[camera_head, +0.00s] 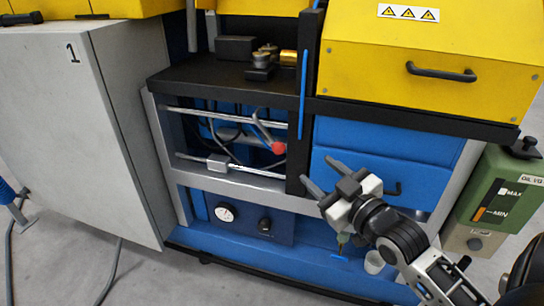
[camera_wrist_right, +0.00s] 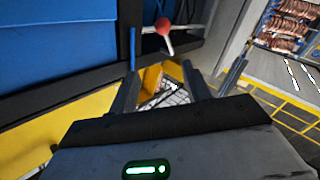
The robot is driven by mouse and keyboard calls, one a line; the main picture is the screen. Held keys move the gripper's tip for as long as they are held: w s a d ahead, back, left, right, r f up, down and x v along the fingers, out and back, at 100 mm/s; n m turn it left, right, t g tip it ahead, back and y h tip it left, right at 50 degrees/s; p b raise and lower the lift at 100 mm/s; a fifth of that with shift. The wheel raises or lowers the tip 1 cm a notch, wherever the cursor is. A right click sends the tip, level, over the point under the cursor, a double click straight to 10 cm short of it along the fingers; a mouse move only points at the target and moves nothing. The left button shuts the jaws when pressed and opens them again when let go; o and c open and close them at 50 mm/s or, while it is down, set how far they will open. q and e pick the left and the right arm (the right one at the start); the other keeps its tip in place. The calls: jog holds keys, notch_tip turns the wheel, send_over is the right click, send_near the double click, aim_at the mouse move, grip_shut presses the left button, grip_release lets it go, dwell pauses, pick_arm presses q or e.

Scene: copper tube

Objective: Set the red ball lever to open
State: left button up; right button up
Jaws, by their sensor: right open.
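The red ball (camera_head: 278,147) sits at the lower end of a thin metal lever (camera_head: 264,130) in the open bay of the machine. The lever slants down to the right. The ball also shows in the right wrist view (camera_wrist_right: 163,25), beyond the fingertips. My right gripper (camera_head: 317,171) is open and empty, to the right of the ball and apart from it, in front of the blue drawer panel. Its fingers also show in the right wrist view (camera_wrist_right: 159,68). My left gripper is in neither view.
A black post (camera_head: 299,150) stands between the lever bay and the blue panel (camera_head: 385,145). Metal rails (camera_head: 232,115) cross the bay. A yellow hood (camera_head: 425,55) is above, a green oil container (camera_head: 490,200) is at right, and a grey cabinet (camera_head: 75,130) is at left.

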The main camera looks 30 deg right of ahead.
aim_at(279, 149)
jog(key=w+f+b, duration=0.1)
jog(key=w, duration=0.4)
jog(key=w+f+b, duration=0.1)
jog(key=w, duration=0.4)
jog(key=w+f+b, duration=0.1)
jog(key=w+b, duration=0.1)
jog(key=w, duration=0.4)
jog(key=shift+f, duration=0.1)
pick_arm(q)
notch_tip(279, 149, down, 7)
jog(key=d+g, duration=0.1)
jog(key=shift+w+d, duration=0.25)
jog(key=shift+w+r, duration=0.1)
pick_arm(e)
grip_shut()
